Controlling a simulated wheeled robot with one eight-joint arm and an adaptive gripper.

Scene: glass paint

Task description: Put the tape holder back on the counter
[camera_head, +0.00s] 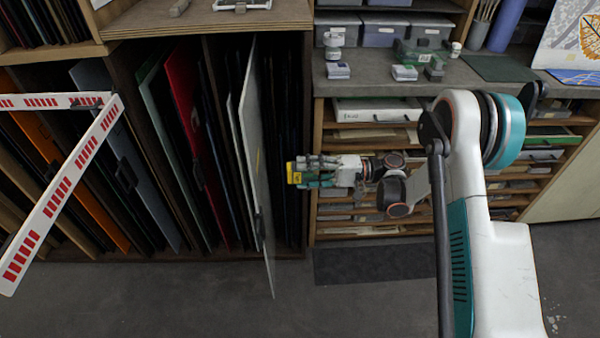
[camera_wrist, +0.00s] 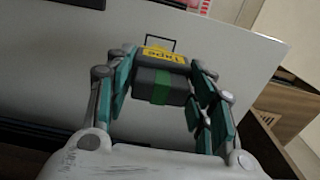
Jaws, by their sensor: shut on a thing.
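My gripper (camera_head: 304,171) is shut on the tape holder (camera_head: 293,176), seen mostly as a yellow end in the head view. In the wrist view the tape holder (camera_wrist: 160,84) is a dark grey block with a green band and a yellow label reading "Tape". The teal fingers of my gripper (camera_wrist: 163,78) flank it on both sides. The gripper points left, in front of the dark slots beside the upright panels. The grey counter (camera_head: 375,75) lies behind it, higher up and to the right.
A pale upright panel (camera_head: 252,160) juts from the rack left of the gripper and fills much of the wrist view. Small boxes (camera_head: 404,73) and a white jar (camera_head: 333,45) stand on the counter, with bare room between them. A red-and-white barrier (camera_head: 70,175) is at left.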

